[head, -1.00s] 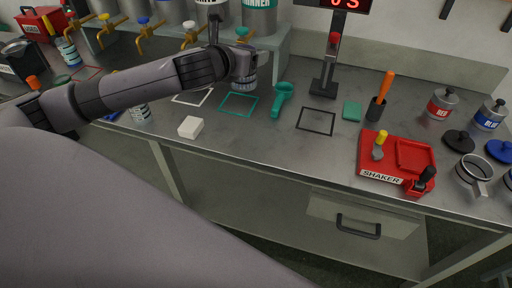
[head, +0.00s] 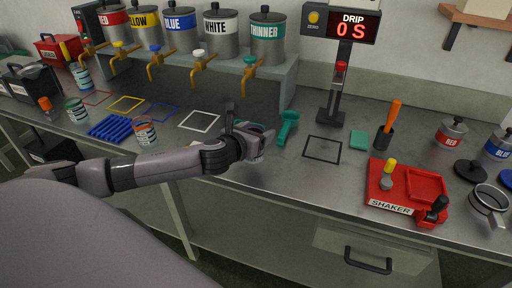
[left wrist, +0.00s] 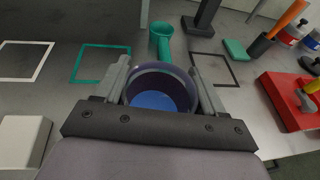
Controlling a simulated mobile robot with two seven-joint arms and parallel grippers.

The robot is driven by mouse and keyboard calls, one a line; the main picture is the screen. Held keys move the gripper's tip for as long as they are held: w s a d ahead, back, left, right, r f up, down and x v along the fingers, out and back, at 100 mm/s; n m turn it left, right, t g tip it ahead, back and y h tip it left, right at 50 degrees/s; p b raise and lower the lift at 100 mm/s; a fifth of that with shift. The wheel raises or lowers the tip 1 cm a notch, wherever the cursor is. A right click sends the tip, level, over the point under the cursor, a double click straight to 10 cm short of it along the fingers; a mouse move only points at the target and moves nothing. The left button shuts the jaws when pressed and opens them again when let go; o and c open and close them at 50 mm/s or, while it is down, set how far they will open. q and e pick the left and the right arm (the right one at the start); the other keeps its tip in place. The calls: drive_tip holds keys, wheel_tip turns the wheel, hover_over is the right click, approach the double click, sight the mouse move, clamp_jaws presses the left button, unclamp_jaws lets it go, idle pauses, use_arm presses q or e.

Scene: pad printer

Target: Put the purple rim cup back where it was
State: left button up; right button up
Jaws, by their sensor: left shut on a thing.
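The purple rim cup (left wrist: 162,84) is between my left gripper's fingers (left wrist: 163,80) in the left wrist view, its mouth facing the camera and blue showing inside. My left gripper (head: 254,137) is shut on it. In the head view the gripper and wrist hide most of the cup. The gripper is at the front of the bench, near the teal square outline (left wrist: 103,64) and the teal scoop-like tool (head: 288,125). I cannot tell how high the cup is above the bench. My right gripper is not in view.
An orange rim cup (head: 145,131), a green rim cup (head: 76,111) and a blue rack (head: 112,128) stand to the left. A white block (left wrist: 22,140) lies near the front edge. The black square outline (head: 322,149) is empty. The red shaker (head: 405,188) is right.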

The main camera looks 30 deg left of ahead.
use_arm(q)
drive_tip(key=shift+f+b, duration=0.45)
drive_tip(key=shift+f, duration=1.7)
drive_tip(key=shift+f, duration=0.2)
drive_tip(key=o, duration=1.2)
drive_tip(key=shift+o, duration=0.2)
drive_tip(key=shift+r, duration=0.1)
